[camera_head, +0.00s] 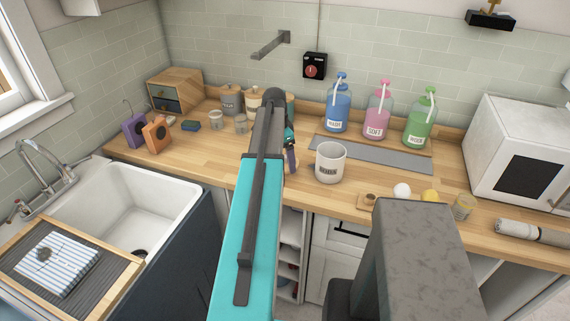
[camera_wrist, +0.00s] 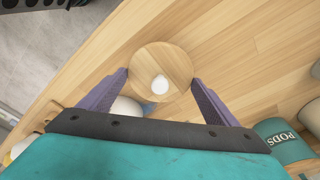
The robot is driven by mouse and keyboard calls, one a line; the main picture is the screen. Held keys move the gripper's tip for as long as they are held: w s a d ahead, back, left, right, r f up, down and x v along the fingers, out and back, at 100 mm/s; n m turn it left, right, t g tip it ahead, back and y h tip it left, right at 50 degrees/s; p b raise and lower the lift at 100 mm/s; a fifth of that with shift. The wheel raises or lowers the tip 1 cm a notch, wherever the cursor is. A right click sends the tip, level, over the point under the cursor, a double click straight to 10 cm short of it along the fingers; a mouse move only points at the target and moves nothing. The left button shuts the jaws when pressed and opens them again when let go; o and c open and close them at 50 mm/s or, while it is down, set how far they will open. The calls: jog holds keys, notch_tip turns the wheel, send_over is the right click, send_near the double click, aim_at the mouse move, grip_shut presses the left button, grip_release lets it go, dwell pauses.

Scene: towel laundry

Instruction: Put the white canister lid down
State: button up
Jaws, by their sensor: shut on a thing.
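In the wrist view my gripper (camera_wrist: 159,82) is shut on a round wooden lid (camera_wrist: 150,58) with a white knob (camera_wrist: 160,84), its purple fingers on either side of the rim. The lid is over the wooden counter near its front edge; I cannot tell whether it touches. In the head view my gripper (camera_head: 291,158) is mostly hidden by my arm, left of the white canister, and the lid is hidden. A pale round thing, perhaps this canister, shows behind the left finger in the wrist view (camera_wrist: 125,107).
A teal PODS canister (camera_wrist: 283,142) is at the lower right of the wrist view. Blue (camera_head: 337,110), pink (camera_head: 377,117) and green (camera_head: 420,124) pump bottles stand behind the canister by a grey mat (camera_head: 370,157). Small items lie right of it. A sink (camera_head: 140,212) is left.

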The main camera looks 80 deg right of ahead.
aim_at(285, 162)
jog(key=shift+f, duration=0.1)
jog(key=shift+f+p, duration=1.05)
jog(key=shift+f, duration=0.6)
jog(key=shift+f, duration=0.1)
jog(key=o, duration=1)
jog(key=shift+w+a+r+b, duration=0.2)
jog(key=shift+r+b, duration=0.35)
jog(key=shift+r, duration=1.2)
jog(key=shift+w+a+r+b, duration=0.1)
jog(key=shift+w+r+b, duration=0.35)
jog(key=shift+r, duration=1.3)
jog(key=shift+a+r+b, duration=0.1)
jog(key=shift+r+b, duration=0.6)
jog(key=shift+r, duration=1.05)
jog(key=shift+a+r, duration=0.1)
jog(key=shift+r, duration=0.7)
